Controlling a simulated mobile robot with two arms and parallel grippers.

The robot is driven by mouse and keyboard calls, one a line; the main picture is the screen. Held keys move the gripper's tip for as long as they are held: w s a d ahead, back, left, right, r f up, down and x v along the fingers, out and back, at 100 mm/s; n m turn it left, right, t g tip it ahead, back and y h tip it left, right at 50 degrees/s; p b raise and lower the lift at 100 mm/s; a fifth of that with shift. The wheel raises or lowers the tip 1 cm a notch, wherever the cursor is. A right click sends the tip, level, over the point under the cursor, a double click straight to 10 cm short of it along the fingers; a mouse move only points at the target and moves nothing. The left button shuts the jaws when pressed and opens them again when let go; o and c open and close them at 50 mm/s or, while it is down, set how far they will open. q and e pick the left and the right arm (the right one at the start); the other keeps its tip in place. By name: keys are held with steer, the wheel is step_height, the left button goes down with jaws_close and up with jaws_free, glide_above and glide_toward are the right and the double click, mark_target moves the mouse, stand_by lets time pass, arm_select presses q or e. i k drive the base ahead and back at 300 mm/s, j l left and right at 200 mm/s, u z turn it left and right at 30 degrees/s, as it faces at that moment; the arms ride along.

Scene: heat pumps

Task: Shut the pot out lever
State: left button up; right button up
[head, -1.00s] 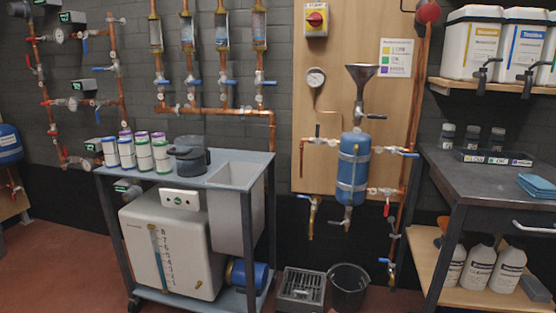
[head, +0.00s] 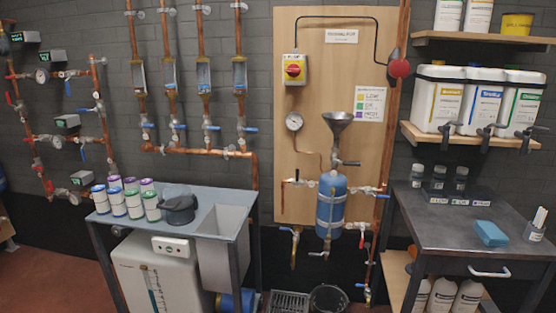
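The blue dosing pot (head: 331,205) hangs upright on the wooden wall board, under a grey funnel (head: 337,123). Pipe valves sit around it: a blue-handled lever (head: 374,190) at its upper right, a red-handled lever (head: 362,240) at its lower right, and a valve with a small lever (head: 319,254) under its bottom. A brass tap (head: 295,246) with a blue handle hangs at its lower left. I see no readable label that tells which one is the pot out lever. Neither of my grippers is in view.
A trolley (head: 215,187) with tubs and a dark jug stands left of the pot. A dark workbench (head: 440,215) stands to the right. A bucket (head: 328,299) and a grated box (head: 289,303) are on the floor below the pot.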

mark_target(367, 193)
steer(key=i+l+z, duration=0.1)
steer(key=i+z, duration=0.2)
steer(key=i, duration=0.8)
